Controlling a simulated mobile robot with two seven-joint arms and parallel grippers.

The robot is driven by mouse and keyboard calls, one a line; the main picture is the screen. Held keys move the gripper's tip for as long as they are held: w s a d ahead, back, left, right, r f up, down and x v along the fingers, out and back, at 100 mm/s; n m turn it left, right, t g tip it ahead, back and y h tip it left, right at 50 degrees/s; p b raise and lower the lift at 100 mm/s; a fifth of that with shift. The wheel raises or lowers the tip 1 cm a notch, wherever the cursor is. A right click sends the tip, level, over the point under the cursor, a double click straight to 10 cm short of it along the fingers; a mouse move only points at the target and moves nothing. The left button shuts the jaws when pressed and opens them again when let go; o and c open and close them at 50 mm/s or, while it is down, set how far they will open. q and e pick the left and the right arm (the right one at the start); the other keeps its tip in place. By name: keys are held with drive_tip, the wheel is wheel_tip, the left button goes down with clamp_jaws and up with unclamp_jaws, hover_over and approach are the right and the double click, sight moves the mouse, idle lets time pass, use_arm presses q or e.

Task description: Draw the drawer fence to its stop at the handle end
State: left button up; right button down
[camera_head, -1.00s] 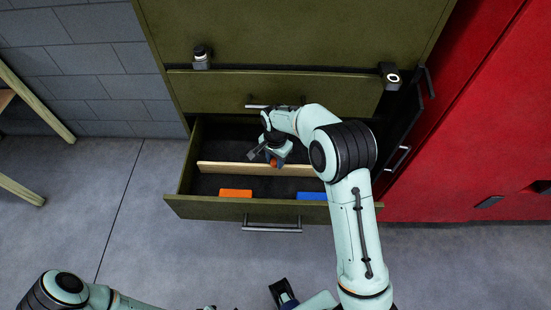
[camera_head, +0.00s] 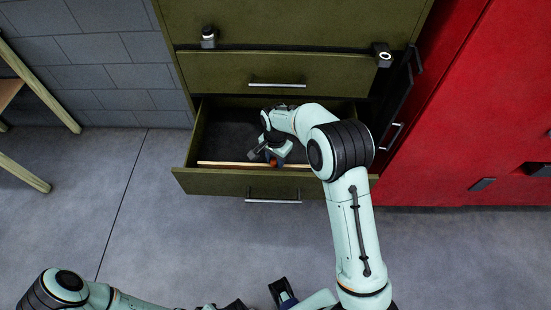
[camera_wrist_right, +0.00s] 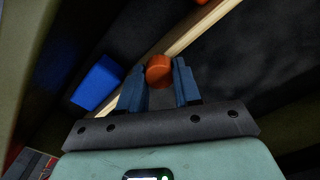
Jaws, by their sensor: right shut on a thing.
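The drawer fence (camera_head: 232,164) is a pale wooden strip across the open olive drawer (camera_head: 225,183), close behind its handle-end front panel. It also crosses the right wrist view diagonally (camera_wrist_right: 190,33). My right gripper (camera_head: 273,160) reaches down into the drawer from the right. In the right wrist view its two blue fingers (camera_wrist_right: 160,82) are shut on an orange-red knob (camera_wrist_right: 158,70) at the fence. A blue block (camera_wrist_right: 97,82) lies on the drawer floor on the front-panel side of the fence.
The drawer's handle (camera_head: 272,201) is a bar on its front. A shut drawer (camera_head: 225,75) is above it. A red cabinet (camera_head: 450,150) stands at the right. The drawer floor behind the fence is dark and clear. Grey floor (camera_head: 150,230) lies open in front.

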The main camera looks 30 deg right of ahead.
drive_tip(key=c, duration=0.8)
unclamp_jaws()
drive_tip(key=shift+w, duration=0.1)
wheel_tip(320, 180, up, 14)
drive_tip(key=shift+f+p, duration=0.25)
drive_tip(key=shift+p, duration=0.3)
